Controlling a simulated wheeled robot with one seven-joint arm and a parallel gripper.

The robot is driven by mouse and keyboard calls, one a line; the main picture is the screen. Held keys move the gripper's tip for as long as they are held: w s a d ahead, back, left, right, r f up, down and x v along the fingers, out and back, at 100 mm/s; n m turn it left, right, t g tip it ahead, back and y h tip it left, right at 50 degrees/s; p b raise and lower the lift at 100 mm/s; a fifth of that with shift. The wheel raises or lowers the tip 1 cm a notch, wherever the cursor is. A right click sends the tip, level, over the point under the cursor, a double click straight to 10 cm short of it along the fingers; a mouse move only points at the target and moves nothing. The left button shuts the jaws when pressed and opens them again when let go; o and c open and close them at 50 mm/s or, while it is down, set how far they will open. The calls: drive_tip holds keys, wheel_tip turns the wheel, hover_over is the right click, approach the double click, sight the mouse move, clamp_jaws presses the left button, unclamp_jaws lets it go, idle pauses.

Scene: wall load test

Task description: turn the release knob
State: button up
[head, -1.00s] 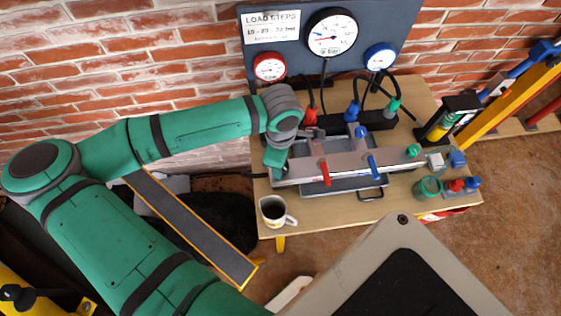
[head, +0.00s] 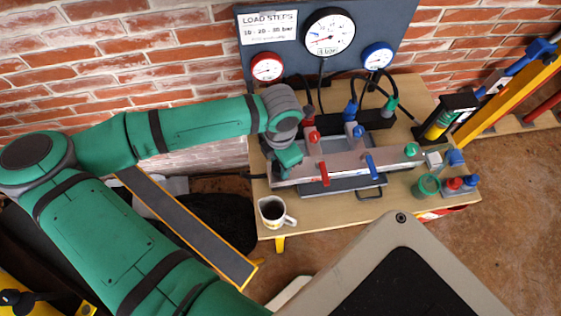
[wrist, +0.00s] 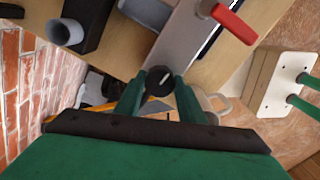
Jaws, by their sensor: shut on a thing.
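The release knob (wrist: 158,82) is a round black knob with a white pointer mark. It sits at the end of a grey metal block (wrist: 185,45), which lies along the bench in the head view (head: 340,165). My gripper (wrist: 160,90) is shut on the knob, with one green finger on each side of it. In the head view my gripper (head: 281,172) is at the block's left end and hides the knob there. The white mark on the knob's face shows between the fingers in the wrist view.
A red lever (head: 324,173) and a blue lever (head: 371,165) stick out from the block's front. A mug (head: 272,210) stands close in front of my gripper. Hoses and gauges (head: 328,32) are behind. A green cup (head: 426,186) stands at the right.

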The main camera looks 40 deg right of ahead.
drive_tip(key=shift+s+a+n, duration=0.1)
drive_tip(key=shift+n, duration=0.5)
drive_tip(key=o, duration=1)
drive_tip(key=shift+o, duration=0.2)
drive_tip(key=shift+r, duration=0.1)
drive_tip(key=shift+r, duration=0.3)
wheel_tip(320, 180, up, 10)
